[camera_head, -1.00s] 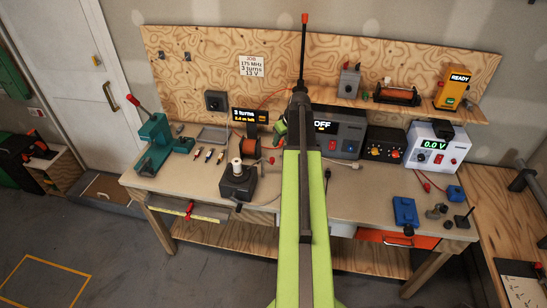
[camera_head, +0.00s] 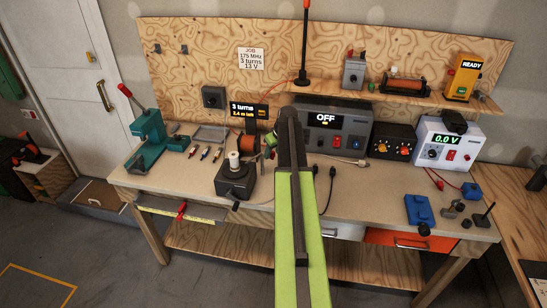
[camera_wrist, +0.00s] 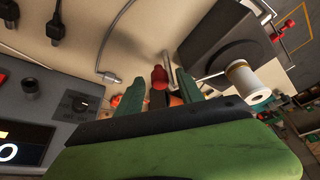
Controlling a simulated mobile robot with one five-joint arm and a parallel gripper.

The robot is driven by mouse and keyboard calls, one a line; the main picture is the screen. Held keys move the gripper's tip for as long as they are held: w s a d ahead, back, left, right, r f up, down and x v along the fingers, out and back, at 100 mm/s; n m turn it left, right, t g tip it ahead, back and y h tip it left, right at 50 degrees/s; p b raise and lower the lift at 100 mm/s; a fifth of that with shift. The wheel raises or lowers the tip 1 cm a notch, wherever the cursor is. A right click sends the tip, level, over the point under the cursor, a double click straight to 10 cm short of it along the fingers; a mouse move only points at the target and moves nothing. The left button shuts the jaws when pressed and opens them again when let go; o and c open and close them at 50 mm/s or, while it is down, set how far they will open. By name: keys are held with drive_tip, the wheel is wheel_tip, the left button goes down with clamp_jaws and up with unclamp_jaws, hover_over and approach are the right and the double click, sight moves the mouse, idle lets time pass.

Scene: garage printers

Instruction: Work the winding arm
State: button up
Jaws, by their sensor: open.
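The winder (camera_head: 235,182) is a dark box with a white former (camera_head: 234,159) on top, on the bench left of my arm. In the wrist view the winder (camera_wrist: 222,45) is at upper right, with the white former (camera_wrist: 247,80) beside it. A thin metal winding arm (camera_wrist: 210,76) reaches from the former's side toward a red knob (camera_wrist: 160,77). My gripper (camera_wrist: 164,85) is open, with the red knob showing between its fingertips; I cannot tell whether they touch it. In the head view my gripper (camera_head: 269,145) is mostly hidden behind my arm.
A display (camera_head: 248,110) reads 3 turns, with an orange wire spool (camera_head: 248,136) below. A grey unit reading OFF (camera_head: 332,122) stands behind my arm. A green lever press (camera_head: 150,135) stands at left. A blue device (camera_head: 419,210) lies at right. Cables cross the bench.

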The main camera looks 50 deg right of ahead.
drive_tip(key=shift+r, duration=0.1)
clamp_jaws()
idle(1.2)
